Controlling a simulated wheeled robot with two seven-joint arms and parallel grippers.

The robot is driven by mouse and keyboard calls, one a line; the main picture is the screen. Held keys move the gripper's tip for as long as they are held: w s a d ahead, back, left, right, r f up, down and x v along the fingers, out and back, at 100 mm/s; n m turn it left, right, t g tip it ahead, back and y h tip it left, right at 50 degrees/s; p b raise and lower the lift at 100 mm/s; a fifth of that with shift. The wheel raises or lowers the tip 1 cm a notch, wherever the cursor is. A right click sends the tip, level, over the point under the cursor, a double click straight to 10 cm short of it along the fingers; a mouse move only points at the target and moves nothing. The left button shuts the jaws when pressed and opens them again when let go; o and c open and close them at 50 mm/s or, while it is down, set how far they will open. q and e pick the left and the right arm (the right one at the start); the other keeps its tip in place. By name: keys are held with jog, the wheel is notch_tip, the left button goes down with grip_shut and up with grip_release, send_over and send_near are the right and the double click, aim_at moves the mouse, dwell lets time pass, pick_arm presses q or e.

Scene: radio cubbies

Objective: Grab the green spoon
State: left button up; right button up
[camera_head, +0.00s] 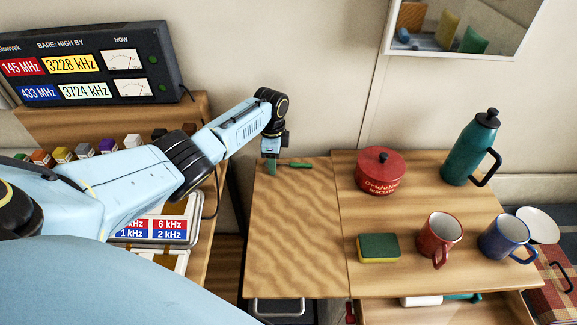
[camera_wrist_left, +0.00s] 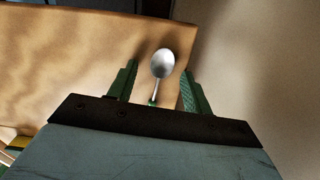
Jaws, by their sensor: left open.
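The green spoon has a silver bowl and a green handle. In the left wrist view its bowl (camera_wrist_left: 163,63) lies on the wooden table between my open fingers, with the handle running down behind the gripper body. In the head view a short green piece (camera_head: 299,165), apparently its handle, lies near the table's back edge, and the bowl is hidden. My left gripper (camera_head: 271,167) points down just left of that piece. In the left wrist view its green fingers (camera_wrist_left: 158,90) stand apart on both sides of the spoon, with no contact visible. My right gripper is not in view.
Right of the spoon stand a red lidded pot (camera_head: 380,172), a teal flask (camera_head: 471,150), a red mug (camera_head: 438,240) and a blue mug (camera_head: 505,240). A green and yellow sponge (camera_head: 378,248) lies nearer. The left table section (camera_head: 295,235) is clear. A wall rises behind.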

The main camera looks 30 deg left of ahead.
pick_arm(q)
jog(key=shift+c, duration=0.3)
jog(key=c, duration=1)
jog(key=shift+r, duration=0.15)
